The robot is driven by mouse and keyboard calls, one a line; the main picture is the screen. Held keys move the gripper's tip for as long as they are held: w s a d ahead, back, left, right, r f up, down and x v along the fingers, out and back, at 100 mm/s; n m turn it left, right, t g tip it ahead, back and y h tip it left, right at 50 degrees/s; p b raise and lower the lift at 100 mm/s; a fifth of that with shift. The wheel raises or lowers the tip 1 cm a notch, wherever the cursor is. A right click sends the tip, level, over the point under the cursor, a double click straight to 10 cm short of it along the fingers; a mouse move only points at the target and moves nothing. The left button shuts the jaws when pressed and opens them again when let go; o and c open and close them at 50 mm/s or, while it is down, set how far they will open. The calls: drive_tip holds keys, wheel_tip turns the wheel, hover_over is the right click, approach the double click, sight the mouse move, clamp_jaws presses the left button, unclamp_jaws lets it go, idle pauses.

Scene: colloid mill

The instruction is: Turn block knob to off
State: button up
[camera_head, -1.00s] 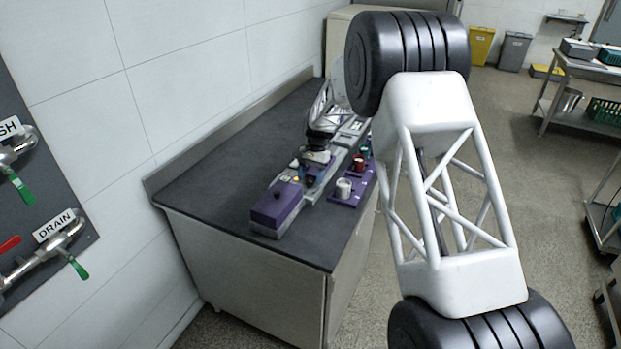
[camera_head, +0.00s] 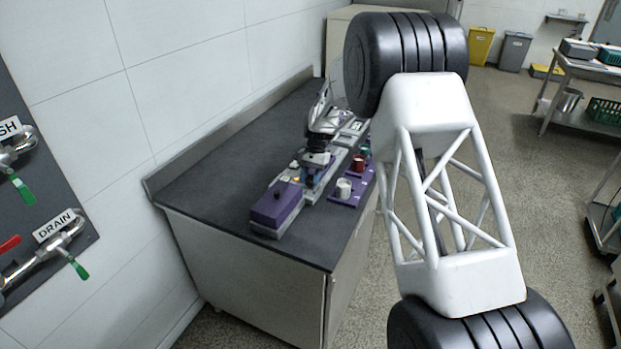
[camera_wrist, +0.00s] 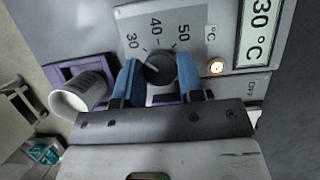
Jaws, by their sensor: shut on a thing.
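The black round knob (camera_wrist: 160,68) sits on a grey panel (camera_wrist: 185,20) with a dial marked 30, 40 and 50 °C. A light mark on the knob seems to face the 30–40 side of the dial. My gripper (camera_wrist: 159,74) has its two blue fingers on the knob's left and right sides and is shut on it. A display (camera_wrist: 263,25) right of the dial reads 30 °C. In the head view, my gripper (camera_head: 314,165) is over the device and hides the knob.
A white cup (camera_wrist: 75,102) stands on a purple holder left of my gripper; the cup also shows in the head view (camera_head: 344,187). A purple box (camera_head: 277,203) sits at the device's near end. The dark counter (camera_head: 215,165) left of the device is clear.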

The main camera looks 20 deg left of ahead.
drive_tip(key=shift+n, duration=0.3)
drive_tip(key=n+h, duration=0.1)
drive_tip(key=n, duration=0.3)
drive_tip(key=shift+a+h, duration=0.1)
drive_tip(key=shift+h, duration=0.3)
drive_tip(key=n+t+h, duration=0.1)
drive_tip(key=n, duration=0.3)
drive_tip(key=o, duration=0.9)
drive_tip(key=shift+s, duration=0.1)
drive_tip(key=shift+a+r, duration=0.1)
drive_tip(key=v, duration=0.7)
drive_tip(key=shift+a+r+h, duration=0.2)
drive_tip(key=shift+r+h, duration=0.1)
